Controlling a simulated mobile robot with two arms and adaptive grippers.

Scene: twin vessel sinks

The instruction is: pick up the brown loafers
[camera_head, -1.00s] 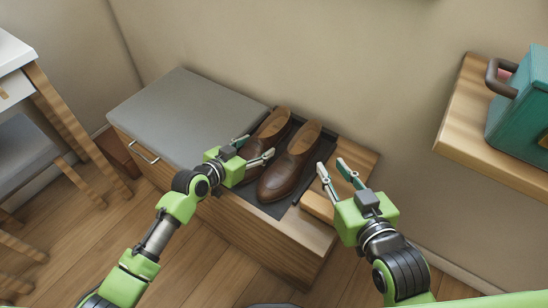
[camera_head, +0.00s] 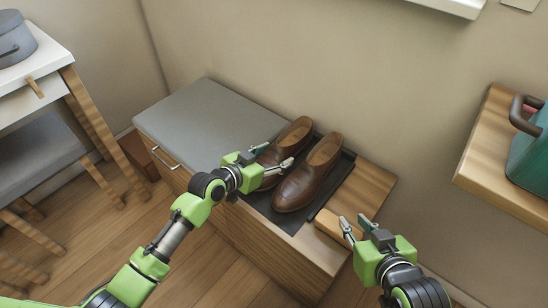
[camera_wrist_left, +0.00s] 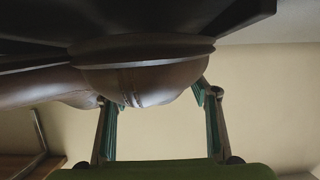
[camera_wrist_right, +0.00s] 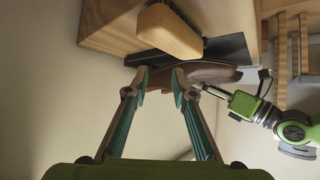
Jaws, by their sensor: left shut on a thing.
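Two brown leather loafers, the left one (camera_head: 295,133) and the right one (camera_head: 308,178), stand side by side on a dark tray (camera_head: 284,221) on the wooden bench. My left gripper (camera_head: 272,158) is shut on the left loafer, with a finger on each side of its toe. In the left wrist view, the toe (camera_wrist_left: 145,80) fills the space between the fingers. My right gripper (camera_head: 355,222) is open and empty, near the bench's front right, apart from the right loafer. The right wrist view shows its fingers (camera_wrist_right: 160,78) spread, with a loafer (camera_wrist_right: 205,74) beyond.
A light wooden block (camera_head: 332,226) lies beside the tray, close to my right gripper. A grey cushion (camera_head: 205,115) covers the bench's left part. A table and stool stand at left.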

